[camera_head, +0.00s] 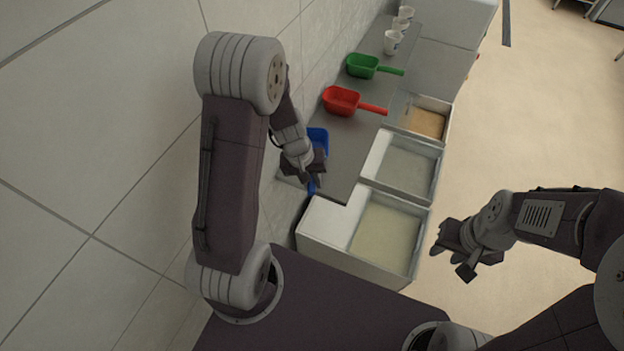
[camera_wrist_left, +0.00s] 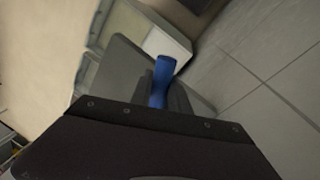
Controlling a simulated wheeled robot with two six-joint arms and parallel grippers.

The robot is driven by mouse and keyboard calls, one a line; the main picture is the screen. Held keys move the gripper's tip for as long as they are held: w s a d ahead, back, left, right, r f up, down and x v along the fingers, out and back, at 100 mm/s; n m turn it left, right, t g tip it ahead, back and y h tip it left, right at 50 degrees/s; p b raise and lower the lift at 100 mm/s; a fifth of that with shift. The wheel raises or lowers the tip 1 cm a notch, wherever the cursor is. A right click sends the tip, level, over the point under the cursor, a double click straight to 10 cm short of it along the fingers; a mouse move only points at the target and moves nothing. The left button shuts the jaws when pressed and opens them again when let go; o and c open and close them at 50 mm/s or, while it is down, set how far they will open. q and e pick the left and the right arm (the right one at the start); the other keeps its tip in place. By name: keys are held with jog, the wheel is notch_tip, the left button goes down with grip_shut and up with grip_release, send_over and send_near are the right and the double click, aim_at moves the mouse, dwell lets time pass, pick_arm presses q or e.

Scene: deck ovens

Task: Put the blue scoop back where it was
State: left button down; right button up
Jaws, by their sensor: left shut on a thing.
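The blue scoop (camera_head: 319,138) is at the near end of the grey counter, by the wall, partly hidden behind my left gripper. My left gripper (camera_head: 317,181) is shut on its handle. In the left wrist view the blue handle (camera_wrist_left: 161,75) sits between the fingers of my left gripper (camera_wrist_left: 168,100). Whether the scoop touches the counter I cannot tell. My right gripper (camera_head: 451,261) is off to the right, above the floor and apart from the counter, with its fingers apart and nothing between them.
A red scoop (camera_head: 341,100) and a green scoop (camera_head: 362,66) lie farther along the counter (camera_head: 347,160). White cups (camera_head: 392,43) stand at the far end. Open bins (camera_head: 386,236) of pale contents line the counter's right side. The tiled wall is close on the left.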

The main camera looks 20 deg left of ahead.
pick_arm(q)
jog(key=c, duration=1.2)
grip_release()
jog(key=shift+c, duration=0.2)
jog(key=shift+r, duration=0.15)
jog(key=v, duration=1.2)
jog(key=s+d+f+m+y, duration=0.2)
jog(key=s+d+f+m, duration=0.15)
jog(key=s, duration=0.55)
notch_tip(320, 180, down, 19)
jog(key=b, duration=1.7)
jog(key=shift+a+r+b, duration=0.25)
jog(key=shift+a+b, duration=0.05)
jog(key=shift+b, duration=0.05)
